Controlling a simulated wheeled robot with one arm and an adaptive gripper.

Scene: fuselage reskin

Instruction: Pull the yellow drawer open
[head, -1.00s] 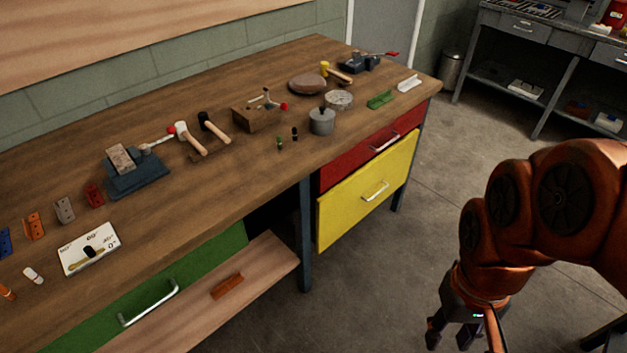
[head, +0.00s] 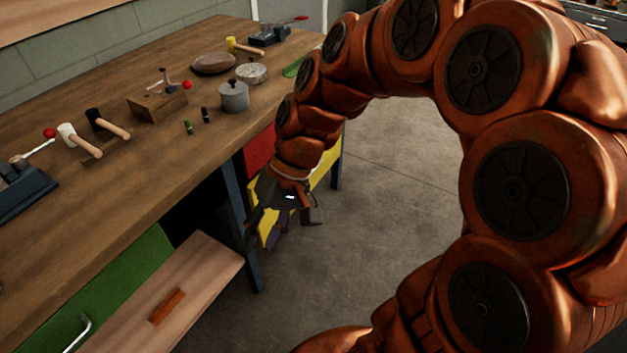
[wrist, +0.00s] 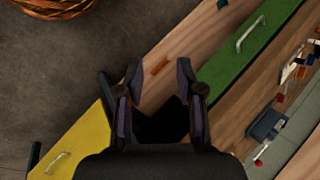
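The yellow drawer (head: 326,176) is under the right part of the workbench, below the red drawer (head: 259,152). My arm and gripper hide most of its front in the head view. Its yellow front (wrist: 84,146) also shows at the lower left of the wrist view, with its silver handle (wrist: 57,162) at the picture's lower edge. My gripper (wrist: 160,92) is open, with nothing between its fingers. In the head view my gripper (head: 284,228) hangs in front of the yellow drawer. In the wrist view the handle lies left of the fingers, apart from them.
A green-fronted drawer (head: 97,290) and a pale wooden board (head: 205,270) with an orange piece (head: 166,306) on it lie to the left. A blue bench leg (head: 251,262) stands close to my gripper. Tools and a grey pot (head: 233,98) rest on the benchtop. Floor to the right is clear.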

